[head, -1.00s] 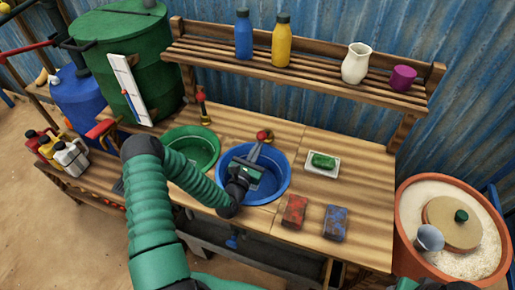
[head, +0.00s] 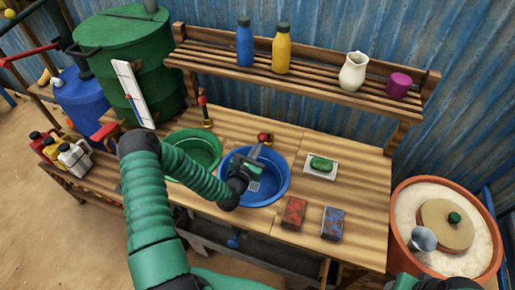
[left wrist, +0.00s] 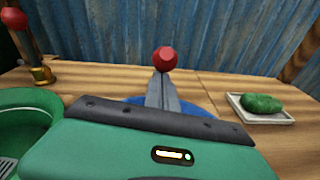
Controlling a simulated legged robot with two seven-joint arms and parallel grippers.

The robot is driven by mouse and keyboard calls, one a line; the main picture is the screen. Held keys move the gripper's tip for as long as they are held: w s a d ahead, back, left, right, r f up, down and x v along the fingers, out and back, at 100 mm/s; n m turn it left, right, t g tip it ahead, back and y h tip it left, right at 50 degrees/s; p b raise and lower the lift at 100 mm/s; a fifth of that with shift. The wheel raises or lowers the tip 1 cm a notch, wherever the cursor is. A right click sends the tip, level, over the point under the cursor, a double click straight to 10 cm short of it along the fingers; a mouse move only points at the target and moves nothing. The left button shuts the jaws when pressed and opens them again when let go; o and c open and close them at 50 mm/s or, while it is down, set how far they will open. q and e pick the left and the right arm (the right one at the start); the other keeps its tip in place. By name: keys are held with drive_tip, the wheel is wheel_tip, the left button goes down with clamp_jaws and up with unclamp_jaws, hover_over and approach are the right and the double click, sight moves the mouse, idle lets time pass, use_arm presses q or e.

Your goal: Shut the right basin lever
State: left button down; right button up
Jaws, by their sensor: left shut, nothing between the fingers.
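The right basin lever, a red ball knob (head: 264,138) on a tap, stands at the back rim of the blue basin (head: 284,187). The knob also shows in the left wrist view (left wrist: 165,59), just beyond my fingertips. My left gripper (head: 257,150) reaches over the blue basin, its fingers shut and empty, pointing at the knob. The fingertips are close to the knob; I cannot tell whether they touch it. The tap body below the knob is mostly hidden by the fingers. My right gripper is not in view.
The left basin lever (head: 203,101) with a red knob stands behind the green basin (head: 213,143). A soap dish (head: 320,174) with green soap lies right of the blue basin, and two sponges (head: 294,211) lie near the front edge. A slatted shelf (head: 330,86) rises behind.

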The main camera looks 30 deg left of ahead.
use_arm(q)
drive_tip(key=w+r+g+p, duration=0.1)
drive_tip(key=p, duration=0.2)
drive_tip(key=w+r+g+p, duration=0.1)
drive_tip(key=r+g+p, duration=0.1)
drive_tip(key=p, duration=0.1)
drive_tip(key=w+r+g+h+p, duration=0.1)
drive_tip(key=r+p, duration=0.1)
drive_tip(key=p, duration=0.2)
drive_tip(key=shift+w+a+r+g, duration=0.2)
drive_tip(key=shift+a+g, duration=0.1)
drive_tip(key=shift+a, duration=0.1)
drive_tip(key=shift+w+r+g+p, duration=0.1)
drive_tip(key=shift+w+g+p, duration=0.15)
drive_tip(key=shift+g+p, duration=0.1)
drive_tip(key=shift+w+a, duration=0.1)
drive_tip(key=shift+w, duration=0.15)
drive_tip(key=shift+w+a+r, duration=0.15)
drive_tip(key=shift+w, duration=0.3)
drive_tip(key=shift+w+a+r, duration=0.1)
drive_tip(key=shift+w, duration=0.35)
drive_tip(key=shift+w+a+r, duration=0.1)
drive_tip(key=shift+w+r, duration=0.1)
drive_tip(key=shift+r, duration=0.05)
